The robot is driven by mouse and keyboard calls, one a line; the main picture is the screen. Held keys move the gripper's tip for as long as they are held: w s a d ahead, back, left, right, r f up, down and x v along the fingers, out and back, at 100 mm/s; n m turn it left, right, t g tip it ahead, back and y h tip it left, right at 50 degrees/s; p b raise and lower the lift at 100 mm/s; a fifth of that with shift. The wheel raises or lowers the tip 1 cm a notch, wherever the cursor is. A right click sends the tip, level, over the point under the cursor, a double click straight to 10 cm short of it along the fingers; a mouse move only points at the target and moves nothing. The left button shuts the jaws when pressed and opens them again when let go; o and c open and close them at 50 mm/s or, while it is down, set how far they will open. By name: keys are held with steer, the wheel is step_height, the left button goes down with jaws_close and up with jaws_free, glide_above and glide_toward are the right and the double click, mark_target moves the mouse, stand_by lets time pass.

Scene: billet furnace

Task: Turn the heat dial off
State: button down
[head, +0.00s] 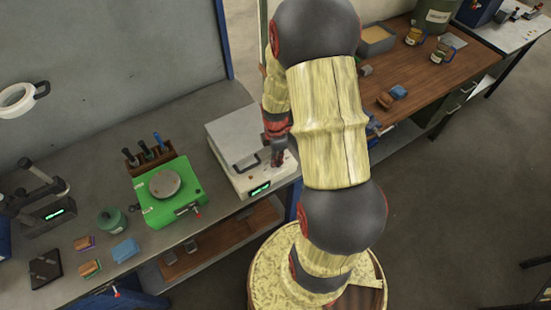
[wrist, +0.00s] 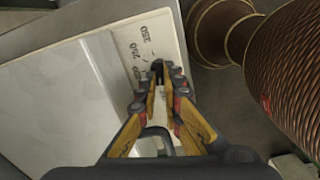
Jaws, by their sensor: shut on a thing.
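The furnace is a white-grey box (head: 226,135) with a dark handle and a green-lit display (head: 260,189) on its front edge. It also shows in the wrist view (wrist: 70,95), with a pale strip marked with printed numbers (wrist: 136,50). My gripper (head: 277,154) is over the right part of the furnace. In the wrist view my gripper (wrist: 161,80) has its fingertips closed about the small dark heat dial (wrist: 158,68), beside the numbers. The fingers hide most of the dial, so I cannot read its setting.
The furnace stands on a grey bench (head: 100,150). Left of it are a green device with a round plate (head: 165,183), a wooden tool holder (head: 150,155) and a green jar (head: 112,220). A brown workbench (head: 400,62) stands at the upper right. The floor at right (head: 440,215) is clear.

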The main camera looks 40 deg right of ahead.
steer(key=shift+w+n, duration=0.1)
steer(key=shift+n, duration=0.2)
steer(key=c, duration=2.1)
jaws_free()
steer(key=shift+o, duration=0.7)
step_height(320, 180, up, 12)
